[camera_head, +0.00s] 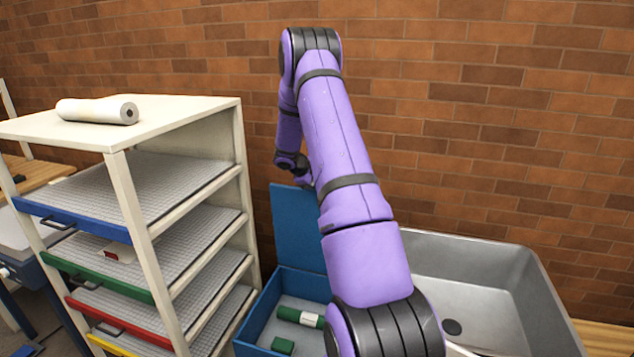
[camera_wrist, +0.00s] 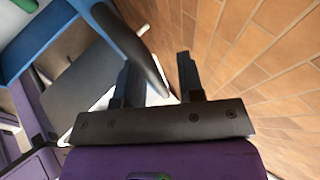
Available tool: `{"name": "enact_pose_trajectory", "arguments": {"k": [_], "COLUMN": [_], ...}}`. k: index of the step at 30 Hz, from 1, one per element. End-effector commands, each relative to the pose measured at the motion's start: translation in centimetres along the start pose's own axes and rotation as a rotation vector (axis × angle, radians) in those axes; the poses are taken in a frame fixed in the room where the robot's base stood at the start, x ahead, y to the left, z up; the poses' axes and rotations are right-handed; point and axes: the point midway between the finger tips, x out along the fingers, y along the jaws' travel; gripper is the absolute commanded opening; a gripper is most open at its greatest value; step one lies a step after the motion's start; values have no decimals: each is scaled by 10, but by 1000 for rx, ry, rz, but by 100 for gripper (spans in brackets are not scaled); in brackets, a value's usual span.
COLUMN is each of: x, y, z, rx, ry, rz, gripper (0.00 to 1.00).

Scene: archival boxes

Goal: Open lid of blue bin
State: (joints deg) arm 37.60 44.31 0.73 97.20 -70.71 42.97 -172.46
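The blue bin (camera_head: 259,306) stands between the shelf unit and the sink, with its top uncovered. Its blue lid (camera_head: 295,222) stands up steeply at the bin's back edge, near the brick wall. Green objects (camera_head: 300,317) lie inside the bin. My gripper (camera_head: 291,162) is above the lid's top edge in the head view, partly hidden by my arm. In the wrist view my gripper (camera_wrist: 160,78) has its two fingers apart, and I see no object clamped between them. Blue surfaces of the bin or lid (camera_wrist: 38,38) show at upper left there, apart from the fingers.
A grey sink (camera_head: 480,290) stands right of the bin, partly behind my arm. A white shelf unit (camera_head: 180,106) with coloured-front trays stands close on the left, with a white roll (camera_head: 97,110) on top. The brick wall (camera_head: 500,130) is close behind.

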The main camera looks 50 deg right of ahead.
Motion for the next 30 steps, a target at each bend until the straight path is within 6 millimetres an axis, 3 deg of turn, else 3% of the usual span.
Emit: {"name": "enact_pose_trajectory", "arguments": {"k": [5,18,30], "x": [-20,-95,-107], "y": [0,-1,0], "z": [0,0,0], "rx": [1,2,1], "ry": [-2,-3,-2], "rz": [1,-1,-2], "gripper": [37,37,37]}}
